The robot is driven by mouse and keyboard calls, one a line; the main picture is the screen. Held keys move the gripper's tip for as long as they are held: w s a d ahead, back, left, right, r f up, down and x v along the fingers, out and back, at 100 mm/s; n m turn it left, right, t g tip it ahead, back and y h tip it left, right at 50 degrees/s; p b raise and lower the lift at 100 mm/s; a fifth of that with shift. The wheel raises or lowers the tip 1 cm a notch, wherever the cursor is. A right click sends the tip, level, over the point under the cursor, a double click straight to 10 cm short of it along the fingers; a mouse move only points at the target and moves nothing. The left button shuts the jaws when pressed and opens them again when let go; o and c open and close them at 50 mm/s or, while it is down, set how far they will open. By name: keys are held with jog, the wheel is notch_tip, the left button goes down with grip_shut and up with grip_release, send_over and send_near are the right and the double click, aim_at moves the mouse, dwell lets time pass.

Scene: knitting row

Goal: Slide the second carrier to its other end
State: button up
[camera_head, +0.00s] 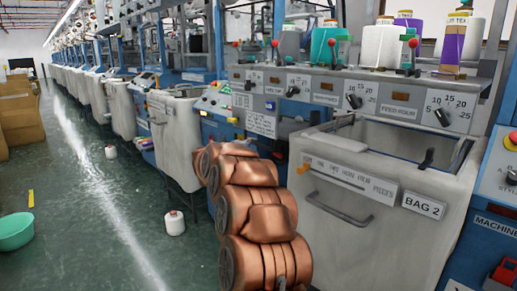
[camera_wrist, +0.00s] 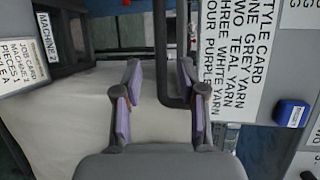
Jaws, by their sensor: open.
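In the head view, several levers with red balls stand along the machine's top ledge, one at the left (camera_head: 236,44), one beside it (camera_head: 275,44) and one at the right (camera_head: 413,43). I cannot tell for sure which part is the second carrier. In the wrist view, my gripper (camera_wrist: 159,70) is open, its two purple-padded fingers apart. A dark bent bar (camera_wrist: 161,45) shows between the fingers, nearer the right one; I cannot tell whether they touch. My gripper is not visible in the head view, where my copper arm stands before the machine.
Teal (camera_head: 325,46), white (camera_head: 380,47) and purple (camera_head: 452,45) yarn cones stand on top. Dials (camera_head: 353,101) line the front panel above a bin labelled BAG 2 (camera_head: 423,205). The style card (camera_wrist: 237,50) is right of my gripper.

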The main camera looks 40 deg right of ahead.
aim_at(257, 145)
jog(key=shift+x, duration=3.25)
grip_shut()
